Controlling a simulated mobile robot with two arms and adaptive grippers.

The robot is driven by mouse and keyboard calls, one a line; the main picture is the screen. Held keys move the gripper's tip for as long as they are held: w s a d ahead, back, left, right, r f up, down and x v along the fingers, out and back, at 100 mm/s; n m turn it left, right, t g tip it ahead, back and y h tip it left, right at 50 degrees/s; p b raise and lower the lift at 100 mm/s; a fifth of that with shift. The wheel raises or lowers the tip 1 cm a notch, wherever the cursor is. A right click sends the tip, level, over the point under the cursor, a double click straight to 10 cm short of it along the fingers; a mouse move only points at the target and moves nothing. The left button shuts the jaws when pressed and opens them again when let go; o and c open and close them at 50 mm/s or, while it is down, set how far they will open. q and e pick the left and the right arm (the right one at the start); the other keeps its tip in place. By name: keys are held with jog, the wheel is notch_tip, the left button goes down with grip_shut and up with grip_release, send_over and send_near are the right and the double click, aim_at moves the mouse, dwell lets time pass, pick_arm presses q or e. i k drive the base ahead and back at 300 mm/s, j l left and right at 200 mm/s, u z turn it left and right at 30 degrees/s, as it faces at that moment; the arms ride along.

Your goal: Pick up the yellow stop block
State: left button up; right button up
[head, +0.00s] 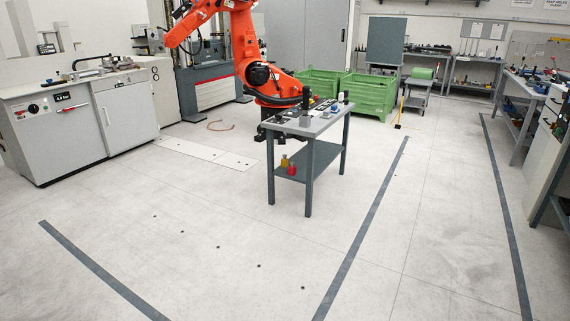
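A small yellow object (284,161), which may be the yellow stop block, sits on the lower shelf of the grey table in the middle of the head view. It is too small to make out its shape. A red object (292,169) stands right beside it. Neither of my grippers is in view, and nothing is seen touching the yellow object.
The grey table (325,127) carries several small items on top. A large orange robot arm (243,50) stands behind it. Green bins (366,95) are at the back, grey cabinets (60,132) at the left, benches (525,84) at the right. The floor (215,215) in front is clear.

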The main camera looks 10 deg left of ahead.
aim_at(284, 160)
jog(key=i+l+z, duration=0.3)
jog(key=i, duration=0.95)
jog(key=i+l+z, duration=0.1)
jog(key=i+z, duration=0.2)
jog(key=i, duration=1.65)
jog(key=i+u, duration=0.15)
jog(key=i, duration=0.55)
jog(key=i+l, duration=0.2)
jog(key=i, duration=0.5)
jog(key=j+u, duration=0.05)
